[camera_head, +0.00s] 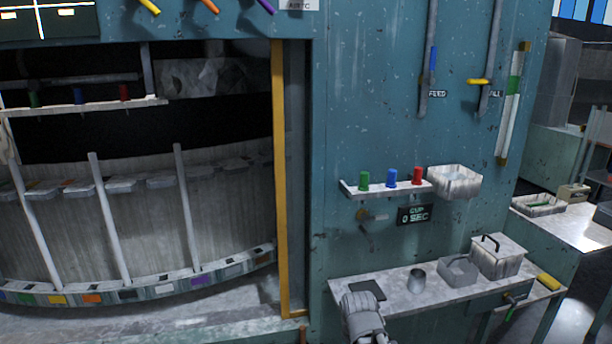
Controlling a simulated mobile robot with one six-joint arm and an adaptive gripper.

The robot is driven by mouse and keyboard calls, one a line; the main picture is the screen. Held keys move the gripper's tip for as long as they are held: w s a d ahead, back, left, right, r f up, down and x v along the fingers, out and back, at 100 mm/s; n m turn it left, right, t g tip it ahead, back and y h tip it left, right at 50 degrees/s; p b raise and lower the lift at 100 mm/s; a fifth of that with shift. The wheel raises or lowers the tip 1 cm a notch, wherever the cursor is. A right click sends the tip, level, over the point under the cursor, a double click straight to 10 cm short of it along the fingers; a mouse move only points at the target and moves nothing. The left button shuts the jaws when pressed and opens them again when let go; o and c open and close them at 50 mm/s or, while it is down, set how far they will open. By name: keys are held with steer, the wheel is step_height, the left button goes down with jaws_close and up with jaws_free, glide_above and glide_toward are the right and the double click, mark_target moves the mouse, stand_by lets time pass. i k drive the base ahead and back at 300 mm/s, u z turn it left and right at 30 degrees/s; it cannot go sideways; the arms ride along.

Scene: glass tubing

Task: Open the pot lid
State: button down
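The pot appears to be the grey-white square container (496,264) at the right end of the small work shelf. Its flat lid (499,247) sits on top, with a dark arched handle (490,239) standing up from it. The lid looks closed. My gripper (362,305) shows as a grey ribbed shape at the bottom centre, over the left front part of the shelf. It is well left of the pot and apart from it. Its fingers cannot be made out, so I cannot tell whether it is open or shut.
On the shelf (402,304), a dark flat plate (367,290), a metal cup (416,281) and a grey open box (458,271) lie between my gripper and the pot. Above, a wall ledge holds green, blue and red pieces beside a white bin (455,183).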

mark_target(500, 241)
steer(key=k, duration=1.35)
steer(key=z, duration=0.45)
steer(key=i, duration=1.2)
steer(key=z, duration=0.55)
steer(key=i, duration=0.7)
steer(key=u, duration=0.05)
